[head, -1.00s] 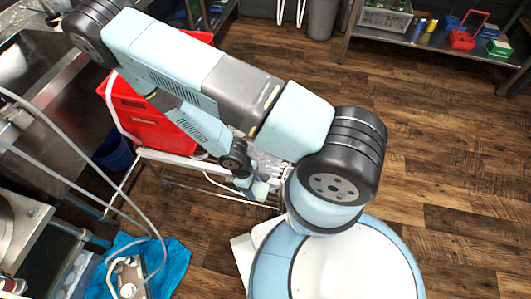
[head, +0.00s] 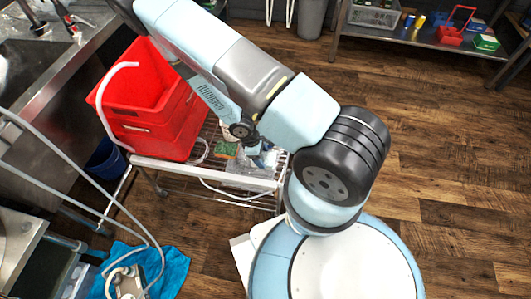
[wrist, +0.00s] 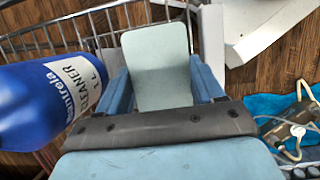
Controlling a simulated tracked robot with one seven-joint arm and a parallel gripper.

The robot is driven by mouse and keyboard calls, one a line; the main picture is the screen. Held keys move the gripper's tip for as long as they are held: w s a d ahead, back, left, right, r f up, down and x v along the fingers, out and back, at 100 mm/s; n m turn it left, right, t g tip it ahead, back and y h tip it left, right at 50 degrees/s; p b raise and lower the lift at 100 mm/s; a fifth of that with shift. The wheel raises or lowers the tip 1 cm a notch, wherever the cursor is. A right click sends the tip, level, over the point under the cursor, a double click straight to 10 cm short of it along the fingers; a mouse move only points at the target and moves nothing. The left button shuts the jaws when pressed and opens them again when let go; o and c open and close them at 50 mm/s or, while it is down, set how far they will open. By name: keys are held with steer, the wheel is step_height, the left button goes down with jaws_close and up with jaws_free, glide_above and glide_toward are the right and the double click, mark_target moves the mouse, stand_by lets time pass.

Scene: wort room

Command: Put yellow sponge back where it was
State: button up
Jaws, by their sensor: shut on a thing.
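My gripper (wrist: 160,90) has its two blue fingers closed on a flat thing with a pale green face (wrist: 158,62). I take this for the sponge, but only that face shows and no yellow is seen on it. In the head view my gripper (head: 264,160) is small and partly hidden by my arm, over the front part of the wire trolley (head: 240,183). A green sponge-like piece (head: 225,149) lies on the trolley just left of the gripper.
A blue cleaner bottle (wrist: 45,100) is close on the left in the wrist view. Red stacked crates (head: 150,105) fill the trolley's left part. A pale hose loops near its front. A sink (head: 50,65) is at left. A shelf (head: 430,40) stands at back right. Floor at right is clear.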

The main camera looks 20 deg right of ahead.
mark_target(264, 153)
steer(key=shift+w+d, duration=0.45)
steer(key=shift+w, duration=0.25)
steer(key=shift+w+d, duration=0.45)
steer(key=shift+w, duration=0.2)
steer(key=shift+w+d+f, duration=0.1)
steer(key=shift+f, duration=1.65)
steer(key=o, duration=0.8)
